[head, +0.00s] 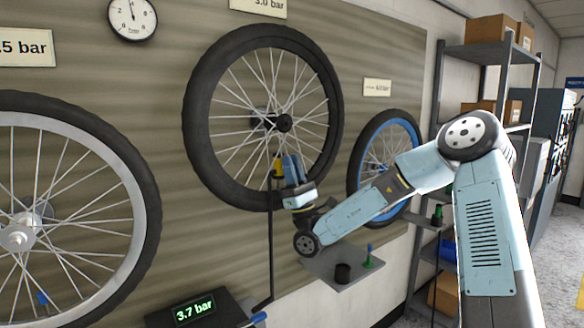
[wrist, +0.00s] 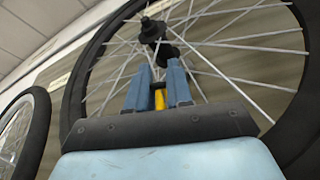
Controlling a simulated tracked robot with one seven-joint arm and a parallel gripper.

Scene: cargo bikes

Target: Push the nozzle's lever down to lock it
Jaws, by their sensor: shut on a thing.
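My gripper (head: 291,160) is in front of the lower part of the middle wheel (head: 197,122), which has a black tyre and hangs on the wall. Its blue fingers (wrist: 160,75) are shut on the yellow nozzle (wrist: 159,99), which shows between them in the wrist view. In the head view the nozzle (head: 278,167) stands at the left side of the fingers, by the wheel's lower rim. A dark hose (head: 270,240) runs down from it. The lever cannot be told apart from the nozzle, and its position is unclear. The wheel's valve is not discernible.
A pump unit with a green display (head: 194,310) reading 3.7 bar stands below. A large wheel (head: 145,200) hangs left, a blue-rimmed wheel (head: 358,165) right.

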